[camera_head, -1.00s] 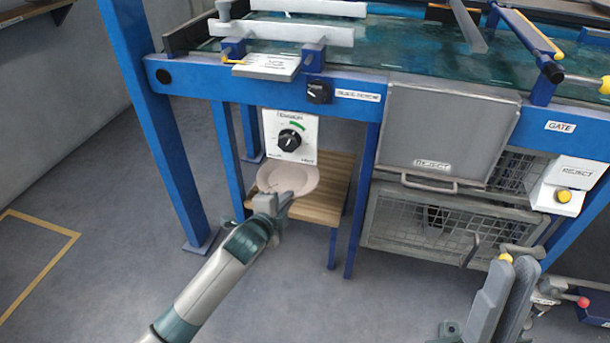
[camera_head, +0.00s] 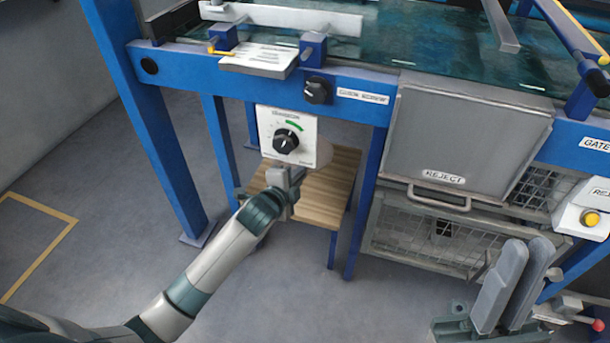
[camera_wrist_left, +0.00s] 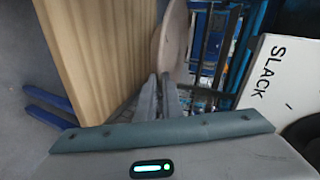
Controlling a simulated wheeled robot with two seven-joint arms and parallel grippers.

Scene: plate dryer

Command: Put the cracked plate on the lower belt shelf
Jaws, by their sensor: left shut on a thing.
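The plate (camera_wrist_left: 171,40) is a pale beige disc, seen nearly edge-on in the left wrist view. My left gripper (camera_wrist_left: 160,85) is shut on its rim. In the head view my left gripper (camera_head: 285,178) is just below the dial box, and the plate is mostly hidden behind the box and gripper. No crack can be made out. The wooden slatted shelf (camera_head: 325,195) lies under the machine, below and behind the gripper; it also shows in the left wrist view (camera_wrist_left: 95,50), beside the plate. My right gripper (camera_head: 527,250) is at lower right, fingers apart and empty.
The white dial box (camera_head: 307,125) hangs close above my left gripper. Blue legs (camera_head: 363,205) frame the shelf. A grey reject chute (camera_head: 460,130) and wire basket (camera_head: 425,245) stand to the right. The floor at left is clear.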

